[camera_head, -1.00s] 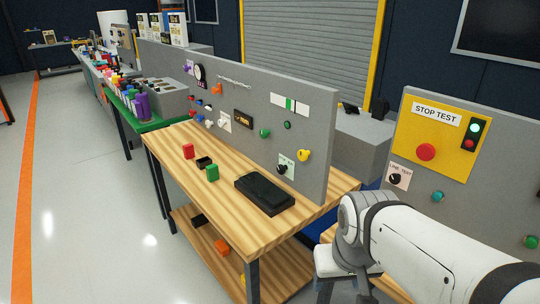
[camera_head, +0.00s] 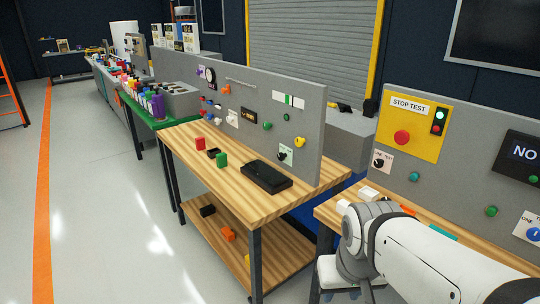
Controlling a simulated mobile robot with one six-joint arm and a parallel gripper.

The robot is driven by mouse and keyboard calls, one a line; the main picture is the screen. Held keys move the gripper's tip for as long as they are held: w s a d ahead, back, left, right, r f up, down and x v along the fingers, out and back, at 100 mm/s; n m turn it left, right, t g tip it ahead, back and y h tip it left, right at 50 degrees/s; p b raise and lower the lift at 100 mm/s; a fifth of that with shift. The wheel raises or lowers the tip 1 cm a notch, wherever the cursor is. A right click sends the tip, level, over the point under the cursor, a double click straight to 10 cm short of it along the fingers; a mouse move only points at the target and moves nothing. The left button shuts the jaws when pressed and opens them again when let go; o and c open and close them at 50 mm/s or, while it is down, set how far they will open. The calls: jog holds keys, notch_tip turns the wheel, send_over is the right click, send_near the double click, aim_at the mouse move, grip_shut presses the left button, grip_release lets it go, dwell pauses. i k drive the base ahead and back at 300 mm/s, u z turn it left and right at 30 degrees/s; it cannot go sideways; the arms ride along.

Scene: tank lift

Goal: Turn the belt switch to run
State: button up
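Several rotary knobs on pale plates show, but their labels are too small to tell which is the belt switch. A black knob on a white plate (camera_head: 285,155) sits low at the right end of the grey panel (camera_head: 310,130) behind the wooden table. Another black knob on a pale plate (camera_head: 382,161) is on the right-hand panel, below the yellow STOP TEST board (camera_head: 415,125). A blue knob on a white plate (camera_head: 531,233) is at the right edge. My white arm reaches in from the lower right; my gripper's fingers are not visible.
A second wooden bench lies partly behind my arm. A dark screen (camera_head: 524,152) shows "NO". The floor at left is clear.

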aim_at(281, 156)
jog(key=u, duration=0.35)
jog(key=i, duration=1.3)
jog(key=z, duration=0.35)
